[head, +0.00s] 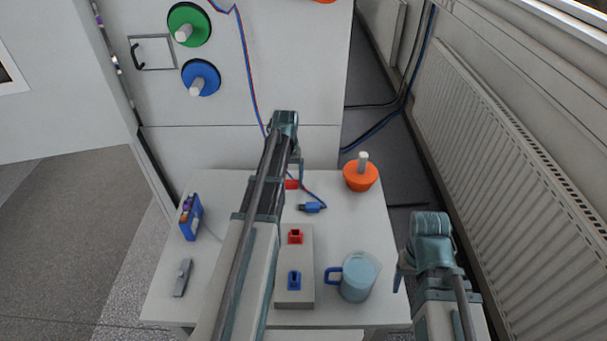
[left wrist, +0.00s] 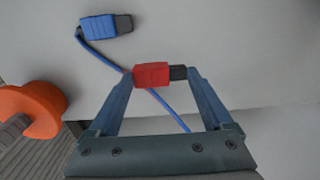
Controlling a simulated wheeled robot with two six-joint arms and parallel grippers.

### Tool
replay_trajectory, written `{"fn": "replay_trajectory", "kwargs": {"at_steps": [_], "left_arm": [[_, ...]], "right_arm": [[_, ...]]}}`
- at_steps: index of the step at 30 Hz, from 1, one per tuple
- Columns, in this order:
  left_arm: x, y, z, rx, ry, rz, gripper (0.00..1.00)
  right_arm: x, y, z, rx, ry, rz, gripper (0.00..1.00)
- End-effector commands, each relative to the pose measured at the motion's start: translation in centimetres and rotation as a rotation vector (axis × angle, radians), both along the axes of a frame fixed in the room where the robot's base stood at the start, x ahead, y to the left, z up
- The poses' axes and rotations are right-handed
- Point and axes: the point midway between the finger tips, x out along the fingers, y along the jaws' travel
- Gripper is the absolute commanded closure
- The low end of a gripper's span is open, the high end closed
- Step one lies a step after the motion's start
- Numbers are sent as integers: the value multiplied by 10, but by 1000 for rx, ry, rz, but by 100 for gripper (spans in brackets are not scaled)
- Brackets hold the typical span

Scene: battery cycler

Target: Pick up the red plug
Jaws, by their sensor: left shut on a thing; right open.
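The red plug (left wrist: 152,75) is between the fingertips of my left gripper (left wrist: 162,77), which is shut on it in the left wrist view. Its dark end points right there. In the head view the red plug (head: 292,184) shows beside my left arm, over the far part of the table; the left fingertips are mostly hidden. A blue plug (head: 312,207) lies on the table near it and also shows in the left wrist view (left wrist: 106,26). My right gripper (head: 404,271) is at the right, off the table's edge, open and apart from the plugs.
A grey block (head: 294,261) with a red and a blue socket stands on the white table (head: 220,290). A blue mug (head: 358,277) and an orange knob-like piece (head: 361,176) are to the right. A blue box (head: 190,217) and grey tool (head: 182,277) lie left.

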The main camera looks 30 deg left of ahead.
Motion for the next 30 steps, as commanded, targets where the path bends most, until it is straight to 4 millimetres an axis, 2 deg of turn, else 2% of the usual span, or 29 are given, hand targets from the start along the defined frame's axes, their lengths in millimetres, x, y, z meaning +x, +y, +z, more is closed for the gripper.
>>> {"fn": "replay_trajectory", "kwargs": {"at_steps": [1, 3, 12, 21, 26, 30], "left_arm": [[-12, 7, 2, 0, 0, 3, 65], [-22, 17, 3, 0, 0, 4, 65], [-54, 46, 7, 0, 0, 2, 65], [-66, 56, 8, 0, 0, 0, 65], [-66, 56, 8, 0, 0, -9, 65], [-60, 53, 8, 0, 0, -91, 65]], "right_arm": [[0, 0, 2, 0, 0, 0, 29], [0, 0, 3, 0, 0, 0, 29], [0, 0, 7, 0, 0, 0, 29], [0, 0, 8, 0, 0, 0, 29], [0, 0, 8, 0, 0, 0, 29], [0, 0, 8, 0, 0, 0, 29]]}}
